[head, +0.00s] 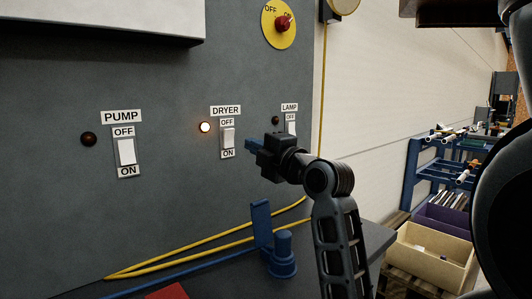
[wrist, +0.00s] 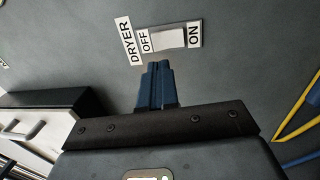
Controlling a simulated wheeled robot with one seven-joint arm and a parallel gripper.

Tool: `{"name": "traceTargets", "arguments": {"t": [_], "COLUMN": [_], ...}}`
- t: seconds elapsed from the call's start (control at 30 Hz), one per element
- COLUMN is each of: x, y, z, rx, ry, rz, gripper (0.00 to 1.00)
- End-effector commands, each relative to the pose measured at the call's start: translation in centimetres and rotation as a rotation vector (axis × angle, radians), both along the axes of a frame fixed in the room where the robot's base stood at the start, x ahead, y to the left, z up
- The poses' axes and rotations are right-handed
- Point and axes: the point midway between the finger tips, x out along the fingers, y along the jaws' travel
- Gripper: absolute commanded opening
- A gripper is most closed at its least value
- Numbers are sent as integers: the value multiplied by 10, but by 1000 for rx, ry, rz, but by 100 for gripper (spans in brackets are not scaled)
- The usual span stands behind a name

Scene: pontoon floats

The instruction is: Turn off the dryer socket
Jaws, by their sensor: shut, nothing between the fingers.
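The dryer switch (head: 228,138) is a white rocker on the grey panel, with DRYER and OFF labels above it and ON below. The dryer lamp (head: 205,127) to its left is lit. The same switch (wrist: 171,37) shows in the wrist view, turned sideways, with OFF at left and ON at right. My gripper (head: 249,144) is shut and empty, its blue fingertips just right of the switch's lower part in the head view. In the wrist view the fingertips (wrist: 157,66) lie beside the switch, and a small gap shows.
The pump switch (head: 126,151) is left, its lamp (head: 89,139) dark. The lamp switch (head: 291,128) is close behind my gripper. A red knob on a yellow plate (head: 279,24) is above. A blue fixture (head: 278,256) and yellow cables (head: 190,250) are below.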

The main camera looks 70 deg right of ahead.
Motion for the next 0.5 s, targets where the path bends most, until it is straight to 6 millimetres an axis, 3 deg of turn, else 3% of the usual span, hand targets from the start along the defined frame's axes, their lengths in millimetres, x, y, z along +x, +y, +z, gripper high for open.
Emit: {"name": "traceTargets", "arguments": {"t": [0.2, 0.5], "x": [36, 62], "y": [-22, -38], "z": [9, 12], "rx": [0, -1], "ry": [1, 0], "rz": [1, -2], "gripper": [0, 0]}}
